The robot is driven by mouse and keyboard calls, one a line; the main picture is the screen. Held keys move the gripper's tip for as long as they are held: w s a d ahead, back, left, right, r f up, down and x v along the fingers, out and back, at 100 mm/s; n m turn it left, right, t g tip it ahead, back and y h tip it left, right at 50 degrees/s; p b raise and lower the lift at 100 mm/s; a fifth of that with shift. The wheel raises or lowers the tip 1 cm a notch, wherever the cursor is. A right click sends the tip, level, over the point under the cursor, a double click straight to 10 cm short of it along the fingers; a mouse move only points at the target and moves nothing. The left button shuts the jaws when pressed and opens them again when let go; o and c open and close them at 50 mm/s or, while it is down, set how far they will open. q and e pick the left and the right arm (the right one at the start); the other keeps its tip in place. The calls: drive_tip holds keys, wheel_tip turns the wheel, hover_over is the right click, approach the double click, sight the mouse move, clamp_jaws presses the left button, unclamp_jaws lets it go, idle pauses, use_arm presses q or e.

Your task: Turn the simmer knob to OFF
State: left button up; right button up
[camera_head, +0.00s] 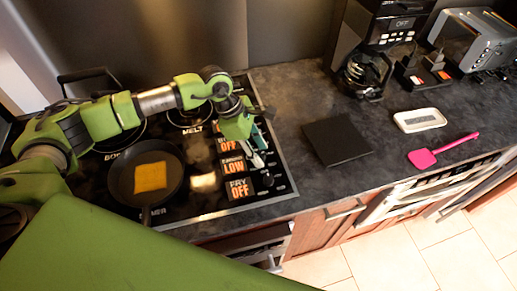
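The dark cooktop (285,188) has burner labels and a column of orange-and-white setting labels along its right side. One label (233,165) reads LOW; the front label (239,189) reads OFF, and one further back reads OFF. The small words above the settings are too blurred to read surely. A dark knob (268,180) shows near the front label. My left gripper (258,161) points down over the knob column, beside the LOW label, and hides part of that column. Its finger gap and any contact with a knob are unclear. My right gripper is not in view.
A black pan (120,184) with a yellow square of food (150,177) sits on the front burner, its handle toward the front edge. A black board (337,139), white dish (419,120) and pink spatula (443,150) lie on the right counter. A coffee maker (366,70) stands behind.

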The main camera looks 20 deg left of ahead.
use_arm(q)
clamp_jaws()
drive_tip(key=n+t+b, duration=0.1)
drive_tip(key=n+b, duration=0.2)
drive_tip(key=n, duration=0.1)
drive_tip(key=shift+s+d+f+t+b, duration=0.1)
drive_tip(key=shift+s+f+t+b, duration=0.1)
drive_tip(key=shift+t+b, duration=0.2)
drive_tip(key=n+y+b, duration=0.1)
drive_tip(key=n+b, duration=0.1)
drive_tip(key=n, duration=0.1)
drive_tip(key=n+t+y+b, duration=0.1)
drive_tip(key=n+b, duration=0.1)
drive_tip(key=b, duration=0.1)
drive_tip(key=shift+d+n+t+b, duration=0.15)
drive_tip(key=shift+n+t+b, duration=0.15)
drive_tip(key=shift+n, duration=0.1)
drive_tip(key=shift+r+n+t+y+b, duration=0.15)
drive_tip(key=shift+n+y+b, duration=0.25)
drive_tip(key=shift+n+b, duration=0.6)
drive_tip(key=shift+r+n+t+y+b, duration=0.15)
drive_tip(key=shift+n+y+b, duration=0.25)
drive_tip(key=shift+n+b, duration=0.6)
unclamp_jaws()
